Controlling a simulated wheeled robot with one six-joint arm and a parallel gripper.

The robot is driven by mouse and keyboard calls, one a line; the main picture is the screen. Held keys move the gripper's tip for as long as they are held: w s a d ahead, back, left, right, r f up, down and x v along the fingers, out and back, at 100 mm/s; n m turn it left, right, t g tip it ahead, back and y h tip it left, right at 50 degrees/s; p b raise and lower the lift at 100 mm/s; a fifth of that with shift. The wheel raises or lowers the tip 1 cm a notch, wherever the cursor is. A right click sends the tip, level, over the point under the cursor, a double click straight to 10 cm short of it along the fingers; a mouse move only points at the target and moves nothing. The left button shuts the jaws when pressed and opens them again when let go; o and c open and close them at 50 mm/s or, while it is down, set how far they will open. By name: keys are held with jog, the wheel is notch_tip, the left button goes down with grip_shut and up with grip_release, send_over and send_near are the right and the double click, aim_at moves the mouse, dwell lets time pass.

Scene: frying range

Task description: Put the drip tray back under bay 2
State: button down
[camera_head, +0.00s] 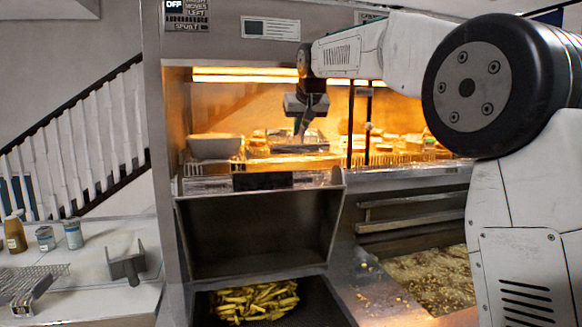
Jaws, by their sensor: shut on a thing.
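My gripper (302,132) points down inside the lit warming cabinet, in its left part. It is shut on a small shallow metal tray (312,148), which looks to be the drip tray. The tray is small in the picture and partly hidden by the fingers, so I cannot tell if it touches the shelf below. No bay number is readable, so I cannot tell which bay is bay 2. A thin dark upright post (350,125) stands to the right of the gripper.
A pale bowl (214,146) stands left of the gripper. Food lies along the shelf to the right. Below are an open dark compartment (258,235), a bin of chips (254,302) and a fryer vat (432,275). Bottles (15,235) stand on the left counter.

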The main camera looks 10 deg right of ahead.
aim_at(292, 137)
jog(key=w, duration=0.6)
jog(key=w+f, duration=0.1)
jog(key=f, duration=0.2)
jog(key=w+f, duration=0.1)
jog(key=f, duration=0.3)
jog(key=w+f, duration=0.1)
jog(key=f, duration=0.2)
jog(key=shift+w+f, duration=0.1)
jog(key=shift+f, duration=0.3)
jog(key=shift+w+r+g, duration=0.2)
jog(key=shift+g, duration=0.2)
jog(key=shift+w+r+g, duration=0.1)
jog(key=shift+w+g, duration=0.3)
jog(key=shift+g, duration=0.7)
jog(key=shift+f, duration=1.4)
jog(key=shift+f, duration=0.1)
jog(key=c, duration=1.5)
grip_release()
